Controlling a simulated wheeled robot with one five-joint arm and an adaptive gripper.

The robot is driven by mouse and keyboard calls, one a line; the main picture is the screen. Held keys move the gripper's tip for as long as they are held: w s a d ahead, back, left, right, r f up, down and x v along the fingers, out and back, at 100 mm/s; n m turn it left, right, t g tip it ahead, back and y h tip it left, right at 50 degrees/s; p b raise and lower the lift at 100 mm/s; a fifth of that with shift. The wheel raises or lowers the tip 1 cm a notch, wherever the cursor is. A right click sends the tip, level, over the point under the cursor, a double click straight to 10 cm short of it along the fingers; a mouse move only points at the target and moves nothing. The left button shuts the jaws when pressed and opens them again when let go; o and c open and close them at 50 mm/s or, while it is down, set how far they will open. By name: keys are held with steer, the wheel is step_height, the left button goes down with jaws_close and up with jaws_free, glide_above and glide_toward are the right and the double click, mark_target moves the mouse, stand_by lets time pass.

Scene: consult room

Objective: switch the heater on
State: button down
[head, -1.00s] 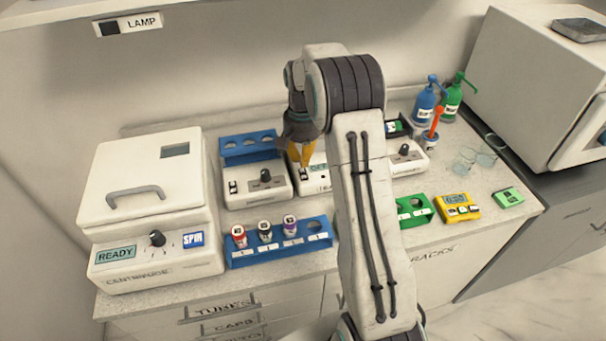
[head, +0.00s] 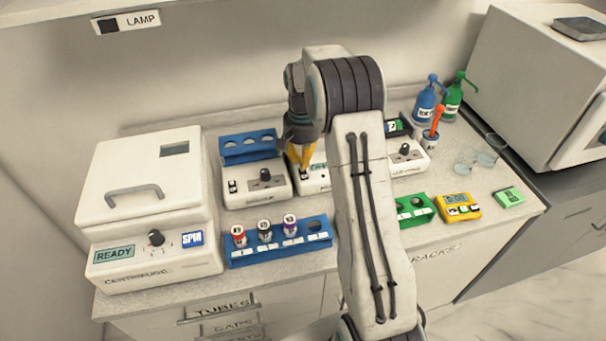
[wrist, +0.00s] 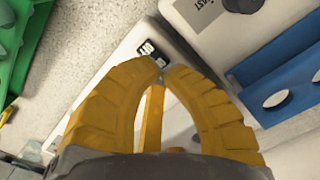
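A small white unit (head: 313,180) stands behind the blue tube rack, between two knobbed units, and appears to be the heater. Its name label is not readable. Its front has a small teal display (head: 318,167), partly covered by my arm. In the wrist view it has a black rocker switch with white marks (wrist: 150,52). My gripper (head: 300,165) points down at this unit with its yellow fingertips together and nothing between them. In the wrist view the fingertips (wrist: 161,70) are right at the switch's edge; I cannot tell whether they touch it.
A white knobbed unit (head: 258,186) stands close on the left, another (head: 408,158) on the right. A blue rack (head: 280,252) with capped tubes is in front. The centrifuge (head: 150,215) is at left. Pump bottles (head: 425,103), a yellow timer (head: 458,206) and glasses (head: 480,158) are at right.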

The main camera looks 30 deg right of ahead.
steer(key=shift+f+b, duration=1.05)
steer(key=shift+f, duration=0.45)
stand_by(0.8)
steer(key=shift+r, duration=0.1)
steer(key=shift+r+p, duration=2.8)
steer(key=shift+r, duration=0.7)
